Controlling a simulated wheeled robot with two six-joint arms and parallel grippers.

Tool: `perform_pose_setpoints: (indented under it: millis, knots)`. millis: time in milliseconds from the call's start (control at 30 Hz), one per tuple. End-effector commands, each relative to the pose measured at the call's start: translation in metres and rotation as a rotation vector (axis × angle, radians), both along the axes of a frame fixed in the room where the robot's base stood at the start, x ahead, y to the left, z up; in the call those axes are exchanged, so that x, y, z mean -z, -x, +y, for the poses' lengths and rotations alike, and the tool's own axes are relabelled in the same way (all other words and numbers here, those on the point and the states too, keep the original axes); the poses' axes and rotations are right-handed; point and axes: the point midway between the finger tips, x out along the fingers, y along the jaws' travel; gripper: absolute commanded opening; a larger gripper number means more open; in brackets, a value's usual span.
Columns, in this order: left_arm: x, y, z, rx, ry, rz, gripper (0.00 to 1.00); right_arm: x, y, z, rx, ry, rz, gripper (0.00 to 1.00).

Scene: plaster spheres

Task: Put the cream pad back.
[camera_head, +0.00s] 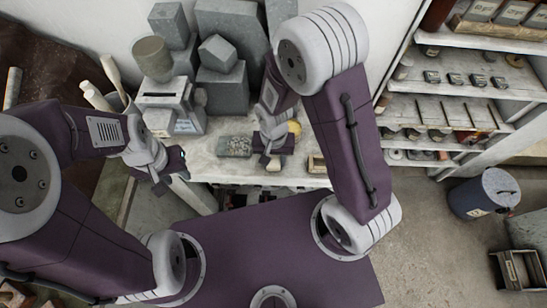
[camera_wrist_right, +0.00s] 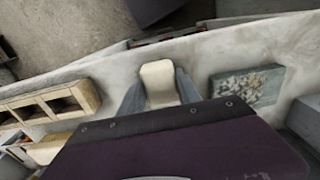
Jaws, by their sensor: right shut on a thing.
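The cream pad (camera_wrist_right: 158,80) is a pale, rounded block between the two grey fingers of my right gripper (camera_wrist_right: 159,92) in the right wrist view. The gripper is shut on it, above or at the white worktop (camera_wrist_right: 215,50); I cannot tell whether the pad touches the top. In the head view my right gripper (camera_head: 268,160) is over the worktop's front edge, and the pad is too small to make out clearly. My left gripper (camera_head: 170,170) is at the worktop's left end, with no object seen in it; its jaw opening is unclear.
A grey-green tray of pale chips (camera_head: 234,146) lies left of my right gripper in the head view. A wooden compartment box (camera_head: 317,165) lies to its right. A yellow round thing (camera_head: 294,127) is behind it. Grey plaster blocks (camera_head: 222,88) stand at the back.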

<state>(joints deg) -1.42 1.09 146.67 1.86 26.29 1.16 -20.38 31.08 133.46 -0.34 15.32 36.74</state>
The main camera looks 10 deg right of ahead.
Motion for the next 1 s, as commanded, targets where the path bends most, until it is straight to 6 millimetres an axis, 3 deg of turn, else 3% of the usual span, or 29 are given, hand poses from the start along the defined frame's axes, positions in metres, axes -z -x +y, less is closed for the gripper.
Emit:
perform_pose_setpoints:
  millis: [33, 100, 367, 533, 1000]
  knots:
    - [0.001, 0.000, 0.000, 0.000, 0.000, 0.000, 0.36, 0.001, 0.000, 0.000, 0.000, 0.000, 0.000, 0.48]
    - [0.000, 0.000, 0.000, 0.000, 0.000, 0.000, 0.36, 0.000, 0.000, 0.000, 0.000, 0.000, 0.000, 0.61]
    - [0.000, 0.000, 0.000, 0.000, 0.000, 0.000, 0.36, 0.000, 0.000, 0.000, 0.000, 0.000, 0.000, 0.61]
    - [-0.002, 0.000, 0.000, 0.000, 0.000, 0.000, 0.36, -0.011, -0.001, 0.000, 0.000, -0.001, -0.003, 0.61]
    - [0.002, 0.000, 0.000, 0.000, 0.000, 0.000, 0.36, -0.111, -0.001, 0.000, 0.000, -0.001, -0.003, 0.61]
